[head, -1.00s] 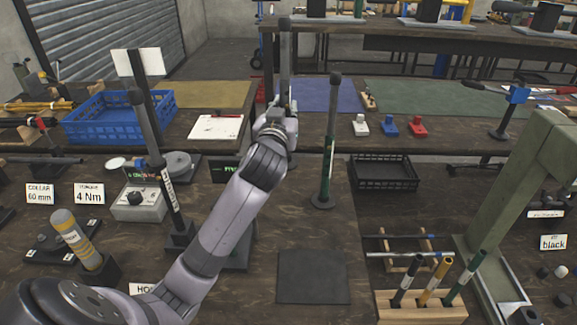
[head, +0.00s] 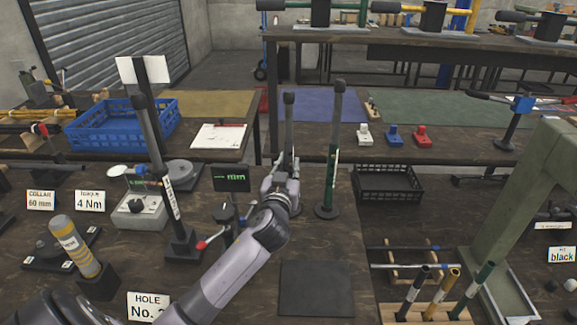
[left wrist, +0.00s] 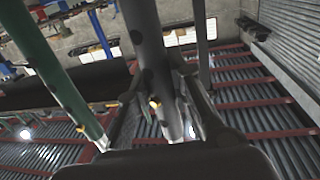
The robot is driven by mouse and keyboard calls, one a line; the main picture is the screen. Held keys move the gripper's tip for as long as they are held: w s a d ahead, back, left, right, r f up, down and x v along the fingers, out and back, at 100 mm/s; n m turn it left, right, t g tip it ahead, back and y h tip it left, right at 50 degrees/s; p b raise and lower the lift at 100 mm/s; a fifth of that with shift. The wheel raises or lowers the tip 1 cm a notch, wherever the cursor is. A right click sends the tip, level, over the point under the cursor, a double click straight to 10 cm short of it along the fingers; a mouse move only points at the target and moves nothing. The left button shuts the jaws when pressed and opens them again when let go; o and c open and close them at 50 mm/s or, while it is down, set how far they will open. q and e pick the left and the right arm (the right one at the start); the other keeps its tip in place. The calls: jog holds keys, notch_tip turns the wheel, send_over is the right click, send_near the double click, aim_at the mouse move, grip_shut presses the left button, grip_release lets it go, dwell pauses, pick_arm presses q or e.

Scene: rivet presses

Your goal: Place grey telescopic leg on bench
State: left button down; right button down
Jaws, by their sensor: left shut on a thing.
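The grey telescopic leg (head: 289,122) stands upright in my left gripper (head: 285,172), just left of the green telescopic leg. My left gripper is shut on it; the leg also shows between the fingers in the left wrist view (left wrist: 150,60). My gripper and forearm hide its lower end, so I cannot tell whether it touches the bench (head: 340,245). The green leg (head: 332,150) stands upright on its round base on the bench; it also shows at the left of the left wrist view (left wrist: 52,75). My right gripper is not in view.
A dark mat (head: 316,288) lies on the bench in front, with clear bench behind it. A black crate (head: 388,184) and a wooden rack (head: 425,312) of short tubes are to the right. A green press frame (head: 530,190) stands farther right.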

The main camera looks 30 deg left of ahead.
pick_arm(q)
jog(key=shift+r, duration=0.1)
jog(key=c, duration=1.5)
grip_release()
jog(key=shift+f, duration=0.2)
jog(key=shift+o, duration=0.2)
jog(key=shift+r, duration=0.1)
jog(key=shift+r, duration=0.15)
jog(key=b+v, duration=0.1)
jog(key=v, duration=1.1)
jog(key=shift+b, duration=0.3)
